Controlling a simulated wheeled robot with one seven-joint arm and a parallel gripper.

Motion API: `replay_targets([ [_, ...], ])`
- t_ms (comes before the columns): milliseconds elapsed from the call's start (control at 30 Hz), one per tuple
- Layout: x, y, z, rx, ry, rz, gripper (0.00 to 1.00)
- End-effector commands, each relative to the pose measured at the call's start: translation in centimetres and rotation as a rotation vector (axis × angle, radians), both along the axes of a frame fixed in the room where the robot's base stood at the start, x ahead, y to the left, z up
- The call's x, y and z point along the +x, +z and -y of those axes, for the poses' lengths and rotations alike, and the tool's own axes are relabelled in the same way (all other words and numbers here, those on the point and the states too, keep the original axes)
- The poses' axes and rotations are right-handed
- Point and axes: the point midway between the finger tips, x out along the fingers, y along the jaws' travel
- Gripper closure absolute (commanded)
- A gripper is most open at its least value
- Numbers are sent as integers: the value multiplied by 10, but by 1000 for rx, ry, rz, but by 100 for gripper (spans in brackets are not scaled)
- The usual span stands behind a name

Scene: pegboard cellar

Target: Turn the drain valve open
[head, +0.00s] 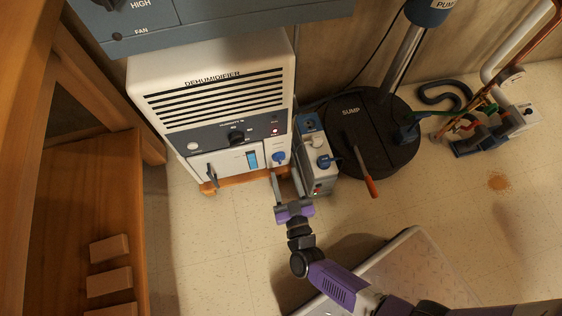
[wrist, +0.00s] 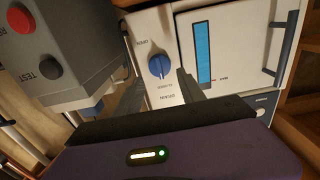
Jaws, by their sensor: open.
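The drain valve is a small blue knob (head: 278,157) on the lower right of the white dehumidifier's front (head: 212,90). In the wrist view the knob (wrist: 159,66) sits on a pale panel with small, partly unreadable lettering around it. The knob's exact setting is hard to tell. My gripper (head: 285,178) is open and empty. It is just below the knob in the head view, fingers pointing toward the dehumidifier, and appears apart from the knob. In the wrist view a dark finger reaches up just right of and below the knob.
The black sump lid (head: 372,130) with an orange-handled tool lies beyond. A wooden bench (head: 85,220) is left. Tiled floor is clear below the dehumidifier.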

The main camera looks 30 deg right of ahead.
Motion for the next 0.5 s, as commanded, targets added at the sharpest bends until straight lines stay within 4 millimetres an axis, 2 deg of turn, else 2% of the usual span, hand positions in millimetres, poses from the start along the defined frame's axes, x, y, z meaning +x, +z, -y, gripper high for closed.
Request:
replay_targets([
  [33, 10, -2, 3, 1, 0, 3, 53],
  [200, 33, -1, 11, 2, 0, 4, 53],
  [500, 50, 0, 16, 2, 2, 1, 53],
])
